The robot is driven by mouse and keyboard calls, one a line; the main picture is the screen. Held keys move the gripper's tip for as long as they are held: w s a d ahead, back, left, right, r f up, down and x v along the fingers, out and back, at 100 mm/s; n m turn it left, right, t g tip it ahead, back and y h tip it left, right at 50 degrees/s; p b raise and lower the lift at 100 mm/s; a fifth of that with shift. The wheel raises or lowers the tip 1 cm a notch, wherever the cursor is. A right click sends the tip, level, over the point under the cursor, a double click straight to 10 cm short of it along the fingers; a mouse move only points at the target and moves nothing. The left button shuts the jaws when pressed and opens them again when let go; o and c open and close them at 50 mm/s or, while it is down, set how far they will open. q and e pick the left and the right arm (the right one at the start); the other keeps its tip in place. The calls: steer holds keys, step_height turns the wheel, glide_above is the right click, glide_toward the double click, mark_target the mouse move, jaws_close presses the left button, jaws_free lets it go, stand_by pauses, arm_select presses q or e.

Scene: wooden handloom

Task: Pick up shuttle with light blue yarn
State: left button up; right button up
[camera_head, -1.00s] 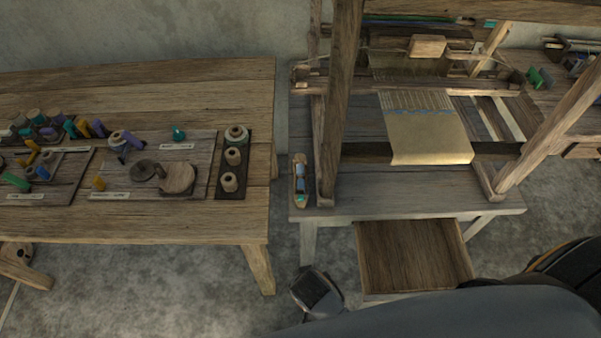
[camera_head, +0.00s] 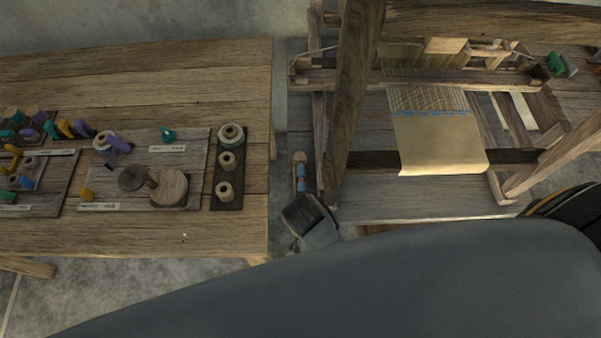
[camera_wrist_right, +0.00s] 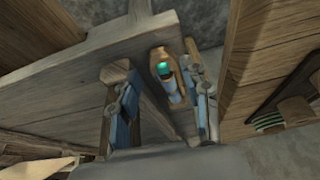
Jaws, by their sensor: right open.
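The wooden shuttle with light blue yarn (camera_head: 300,177) lies on the left end of the loom's bench, beside the loom's front post. In the right wrist view the shuttle (camera_wrist_right: 168,76) shows a green spot and light blue yarn between my fingers, farther off than they are. My right gripper (camera_head: 308,217) is just in front of the shuttle in the head view and hides its near end. In the right wrist view my right gripper (camera_wrist_right: 158,88) is open and empty, one finger to each side of the shuttle. My left gripper is not in view.
The loom's upright post (camera_head: 352,100) stands close to the right of the shuttle. A wooden table (camera_head: 130,225) with spools and yarn boards is on the left, across a narrow gap. Woven cloth (camera_head: 440,145) hangs on the loom. My grey arm covers the lower part of the head view.

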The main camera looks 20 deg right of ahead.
mark_target(301, 181)
steer(key=w, duration=0.2)
steer(key=w+d, duration=0.1)
steer(key=w, duration=0.1)
steer(key=w+d+p, duration=0.1)
steer(key=w, duration=0.1)
steer(key=shift+w+r, duration=0.15)
steer(key=shift+w, duration=0.45)
steer(key=shift+w+d+f, duration=0.15)
steer(key=shift+w, duration=0.25)
steer(key=shift+w+d+f, duration=0.15)
steer(key=shift+w, duration=0.2)
steer(key=x, duration=0.3)
steer(key=shift+w+f, duration=0.15)
steer(key=shift+f, duration=0.2)
steer(key=shift+w+f, duration=0.1)
steer(key=shift+f, duration=0.2)
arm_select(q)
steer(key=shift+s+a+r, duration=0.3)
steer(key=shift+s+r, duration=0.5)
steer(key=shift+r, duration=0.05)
arm_select(e)
steer(key=c, duration=0.9)
